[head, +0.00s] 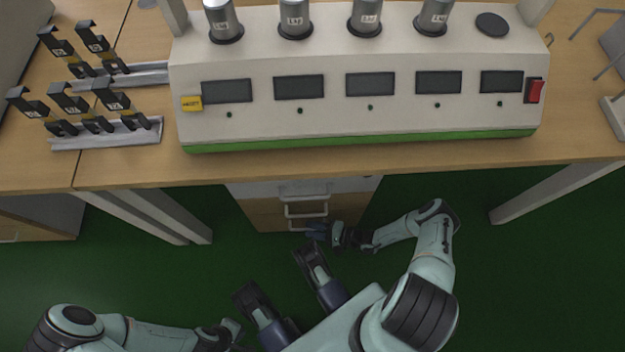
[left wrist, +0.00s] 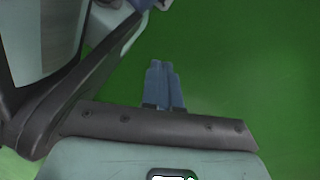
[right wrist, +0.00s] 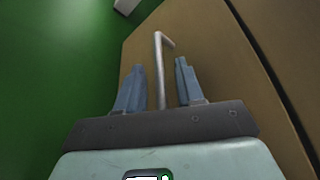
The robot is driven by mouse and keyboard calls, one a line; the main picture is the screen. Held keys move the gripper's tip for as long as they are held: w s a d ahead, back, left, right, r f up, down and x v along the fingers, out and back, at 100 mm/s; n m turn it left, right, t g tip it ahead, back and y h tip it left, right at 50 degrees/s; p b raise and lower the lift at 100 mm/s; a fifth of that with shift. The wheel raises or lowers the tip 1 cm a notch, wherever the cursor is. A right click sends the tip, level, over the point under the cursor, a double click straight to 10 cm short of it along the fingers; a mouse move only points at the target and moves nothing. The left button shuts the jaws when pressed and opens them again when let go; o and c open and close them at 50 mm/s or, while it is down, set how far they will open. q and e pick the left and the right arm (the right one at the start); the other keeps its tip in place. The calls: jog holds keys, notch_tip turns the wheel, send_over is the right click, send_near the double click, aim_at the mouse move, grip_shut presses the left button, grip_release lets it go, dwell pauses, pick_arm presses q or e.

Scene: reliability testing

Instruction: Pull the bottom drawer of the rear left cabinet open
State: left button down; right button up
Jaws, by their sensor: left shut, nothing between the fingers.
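A cabinet (head: 340,206) with wooden drawer fronts stands under the table, its handles stacked one above another. The bottom handle (head: 308,226) is low, near the floor. My right gripper (head: 318,232) is at this bottom handle. In the right wrist view the metal handle (right wrist: 160,75) runs between the two open blue fingers (right wrist: 158,88), with gaps on both sides. The wooden drawer front (right wrist: 205,50) looks flush with its neighbour across a dark seam. My left gripper (left wrist: 165,85) is shut and empty over green floor; its fingers are not clear in the head view.
The table (head: 395,169) above carries a white tester (head: 360,115) with several displays and metal cylinders, and racks (head: 105,136) of black clamps at left. Table legs (head: 545,190) stand at both sides. Another cabinet (head: 40,218) is at far left. The green floor between is open.

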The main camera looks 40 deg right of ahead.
jog(key=shift+w+a, duration=0.1)
jog(key=shift+w, duration=0.05)
grip_shut()
